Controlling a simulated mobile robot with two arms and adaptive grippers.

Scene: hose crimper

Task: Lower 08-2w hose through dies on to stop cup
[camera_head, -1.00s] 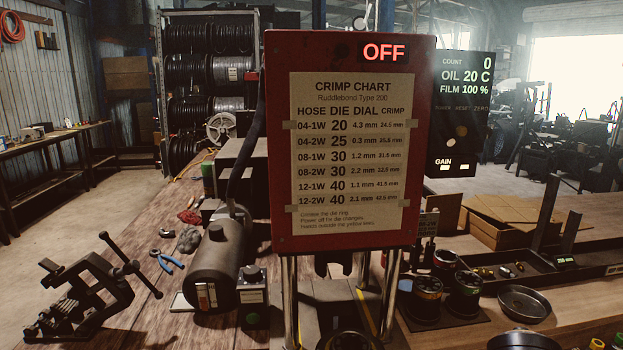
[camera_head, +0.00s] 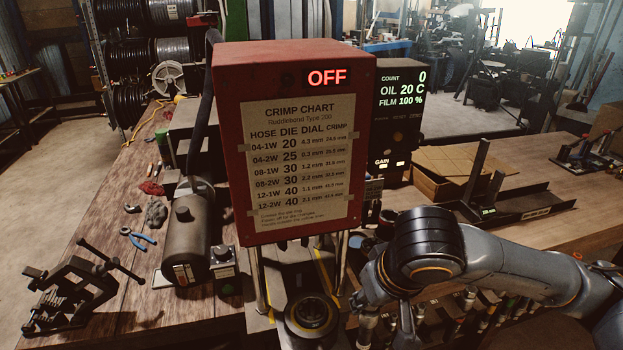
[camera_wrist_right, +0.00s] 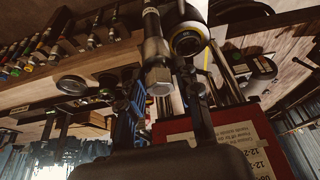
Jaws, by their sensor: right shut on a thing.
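The crimper, with its red head (camera_head: 228,150) and a display reading OFF, stands in the middle of the head view. Its round die ring (camera_head: 312,318) sits low in front, between the posts. My right arm comes in from the right, and its gripper (camera_head: 388,318) is right of the die ring, partly hidden by the wrist. In the right wrist view the gripper (camera_wrist_right: 165,98) is shut on a hose (camera_wrist_right: 152,28) with a metal end fitting (camera_wrist_right: 158,78). The die ring (camera_wrist_right: 187,40) shows beside the hose, which looks apart from it. The stop cup cannot be made out. My left gripper is out of view.
A black vise (camera_head: 75,295) and blue pliers (camera_head: 138,238) lie on the bench at left. A dark motor cylinder (camera_head: 186,235) is beside the crimper. Several fittings stand in a rack (camera_head: 475,315) under my right arm. A black tray (camera_head: 530,205) lies behind it.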

